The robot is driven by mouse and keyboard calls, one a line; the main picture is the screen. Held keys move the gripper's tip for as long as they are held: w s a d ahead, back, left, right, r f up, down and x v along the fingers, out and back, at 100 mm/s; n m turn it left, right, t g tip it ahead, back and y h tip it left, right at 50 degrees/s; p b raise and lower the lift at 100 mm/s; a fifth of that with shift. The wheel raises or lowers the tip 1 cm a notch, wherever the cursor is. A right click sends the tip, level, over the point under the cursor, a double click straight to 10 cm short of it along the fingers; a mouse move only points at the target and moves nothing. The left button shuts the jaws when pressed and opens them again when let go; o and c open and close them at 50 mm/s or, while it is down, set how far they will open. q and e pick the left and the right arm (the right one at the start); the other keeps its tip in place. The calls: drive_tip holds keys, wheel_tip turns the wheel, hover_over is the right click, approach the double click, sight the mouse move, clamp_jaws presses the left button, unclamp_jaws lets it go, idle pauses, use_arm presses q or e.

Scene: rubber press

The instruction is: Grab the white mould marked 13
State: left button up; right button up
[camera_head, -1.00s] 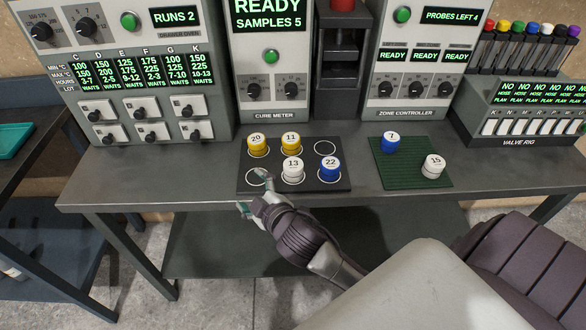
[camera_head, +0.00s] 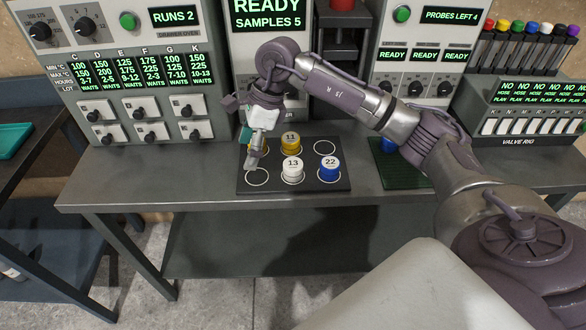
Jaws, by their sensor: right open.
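The white mould marked 13 (camera_head: 292,169) stands upright in the front middle spot of the black tray (camera_head: 318,187). My right gripper (camera_head: 254,160) points down at the tray's left side, to the left of the white mould and apart from it. It is open and holds nothing that I can see. It hides the back left spot, where the yellow mould marked 20 was. The yellow mould marked 11 (camera_head: 291,143) stands just behind 13. The blue mould marked 22 (camera_head: 329,169) stands to its right. My left gripper is not in view.
The front left and back right spots of the tray are empty. A green mat (camera_head: 396,177) lies to the right, with a blue mould (camera_head: 389,146) partly behind my right arm. The cure meter (camera_head: 268,20) and oven panel (camera_head: 140,70) stand behind. The bench front is clear.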

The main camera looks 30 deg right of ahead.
sight(293, 163)
drive_tip(key=d+r+h, duration=0.3)
drive_tip(key=d+h, duration=0.1)
drive_tip(key=d, duration=0.6)
drive_tip(key=shift+m+g, duration=0.3)
drive_tip(key=shift+g, duration=0.1)
drive_tip(key=f, duration=0.2)
drive_tip(key=f+p, duration=0.1)
drive_tip(key=f, duration=0.5)
drive_tip(key=shift+s+d+f+p, duration=0.1)
drive_tip(key=shift+s+d+p, duration=0.15)
drive_tip(key=shift+d+p, duration=0.15)
drive_tip(key=f+p, duration=0.1)
drive_tip(key=f, duration=0.1)
drive_tip(key=s+f+p, duration=0.1)
drive_tip(key=f, duration=0.1)
drive_tip(key=shift+f, duration=0.4)
drive_tip(key=shift+w+f, duration=0.1)
drive_tip(key=shift+f, duration=0.25)
drive_tip(key=shift+r, duration=0.1)
drive_tip(key=c, duration=1.4)
